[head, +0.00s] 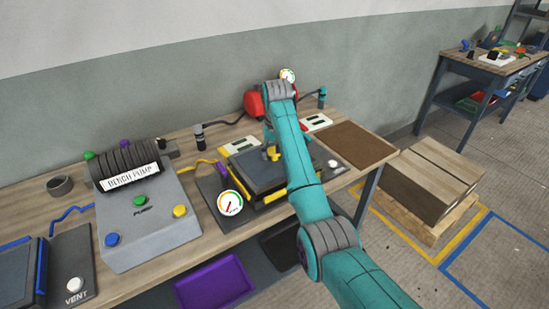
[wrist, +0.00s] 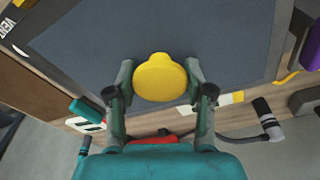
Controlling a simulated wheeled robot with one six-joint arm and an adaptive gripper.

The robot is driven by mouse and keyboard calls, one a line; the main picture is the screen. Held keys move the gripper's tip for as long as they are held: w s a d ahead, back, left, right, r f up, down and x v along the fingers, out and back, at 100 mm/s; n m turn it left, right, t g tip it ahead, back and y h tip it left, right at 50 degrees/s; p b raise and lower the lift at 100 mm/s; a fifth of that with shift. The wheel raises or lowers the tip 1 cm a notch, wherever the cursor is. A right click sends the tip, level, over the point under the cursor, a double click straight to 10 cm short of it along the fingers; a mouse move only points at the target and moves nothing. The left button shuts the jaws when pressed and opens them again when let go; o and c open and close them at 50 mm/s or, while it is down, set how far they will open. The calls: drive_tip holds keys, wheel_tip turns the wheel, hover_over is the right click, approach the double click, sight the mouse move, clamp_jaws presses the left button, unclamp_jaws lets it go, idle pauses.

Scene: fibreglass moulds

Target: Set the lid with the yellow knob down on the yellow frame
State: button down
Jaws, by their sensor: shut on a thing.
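The lid is a dark grey flat panel (head: 252,173) with a yellow knob (head: 273,154), over the bench right of the pump. My gripper (wrist: 160,84) is shut on the yellow knob (wrist: 160,75), one finger on each side, in the wrist view. The lid's grey top (wrist: 200,35) fills most of that view. The yellow frame (head: 274,197) shows below the lid's front edge in the head view; the lid and my arm hide most of it. I cannot tell whether the lid touches the frame or hangs just above it.
The grey bench pump (head: 145,225) stands to the left, with a dial gauge (head: 230,203) between it and the frame. A brown board (head: 354,145) lies to the right. A red round object (head: 254,103) and a dark cable are behind. A purple tray (head: 215,282) sits below.

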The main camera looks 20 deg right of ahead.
wheel_tip(320, 180, down, 2)
drive_tip(key=shift+f, duration=0.15)
drive_tip(key=shift+c, duration=2.2)
unclamp_jaws()
drive_tip(key=shift+f, duration=0.1)
